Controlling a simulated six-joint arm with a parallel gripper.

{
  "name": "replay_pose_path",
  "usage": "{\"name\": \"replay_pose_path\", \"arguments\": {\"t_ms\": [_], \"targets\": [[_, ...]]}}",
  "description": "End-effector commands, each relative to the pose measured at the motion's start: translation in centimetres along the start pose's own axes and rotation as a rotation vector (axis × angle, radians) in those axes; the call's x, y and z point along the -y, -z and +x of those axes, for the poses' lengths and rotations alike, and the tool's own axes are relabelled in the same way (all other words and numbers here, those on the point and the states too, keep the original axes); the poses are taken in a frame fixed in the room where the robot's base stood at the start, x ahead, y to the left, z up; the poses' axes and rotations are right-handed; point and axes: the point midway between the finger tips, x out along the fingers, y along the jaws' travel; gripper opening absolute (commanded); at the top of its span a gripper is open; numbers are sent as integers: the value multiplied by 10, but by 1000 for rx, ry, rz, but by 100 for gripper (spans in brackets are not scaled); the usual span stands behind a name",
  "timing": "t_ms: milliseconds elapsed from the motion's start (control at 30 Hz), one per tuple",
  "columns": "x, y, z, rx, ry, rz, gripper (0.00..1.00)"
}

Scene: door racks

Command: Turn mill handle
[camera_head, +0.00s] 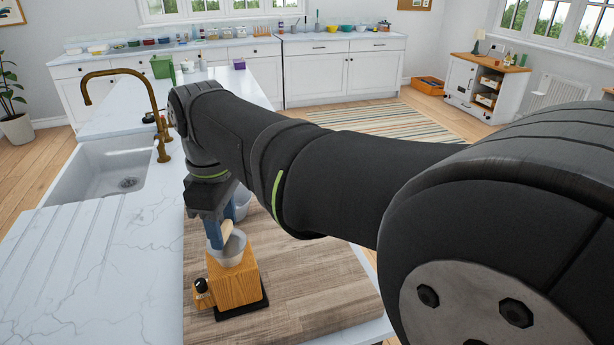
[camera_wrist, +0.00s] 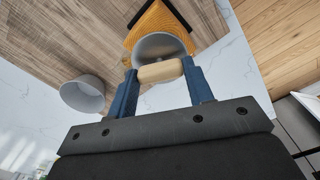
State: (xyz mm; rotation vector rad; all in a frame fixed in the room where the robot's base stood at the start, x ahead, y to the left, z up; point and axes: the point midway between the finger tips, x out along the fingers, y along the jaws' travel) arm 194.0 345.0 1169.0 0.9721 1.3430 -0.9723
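The mill is a wooden box (camera_head: 236,283) on a black base, with a pale metal bowl (camera_head: 232,250) on top and a small drawer with a dark knob at its front. In the wrist view the mill's box (camera_wrist: 158,22) and bowl (camera_wrist: 160,45) lie just beyond my fingertips. The handle's pale wooden grip (camera_wrist: 160,71) sits crosswise between my two blue fingers, which meet its ends. My gripper (camera_wrist: 160,72) is shut on it. In the head view my gripper (camera_head: 218,232) points down at the mill's bowl, with the grip (camera_head: 227,229) beside a finger. The crank arm cannot be made out.
The mill stands on a wooden board (camera_head: 310,290) on the marble counter (camera_head: 100,270). A pale grey bowl (camera_head: 241,203) stands behind my gripper; it also shows at left in the wrist view (camera_wrist: 83,95). A sink (camera_head: 105,170) with a brass tap (camera_head: 150,95) is to the left.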

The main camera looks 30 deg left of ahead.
Motion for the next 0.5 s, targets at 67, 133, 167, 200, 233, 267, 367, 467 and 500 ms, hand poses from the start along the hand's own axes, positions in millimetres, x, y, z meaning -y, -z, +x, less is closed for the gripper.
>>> {"name": "replay_pose_path", "arguments": {"t_ms": [67, 133, 167, 200, 233, 267, 367, 467, 500], "targets": [[0, 0, 0, 0, 0, 1, 24], [0, 0, 0, 0, 0, 5, 24], [0, 0, 0, 0, 0, 9, 24], [0, 0, 0, 0, 0, 15, 24], [0, 0, 0, 0, 0, 21, 24], [0, 0, 0, 0, 0, 29, 24], [0, 0, 0, 0, -1, 67, 24], [0, 0, 0, 0, -1, 125, 24], [0, 0, 0, 0, -1, 153, 24]]}}
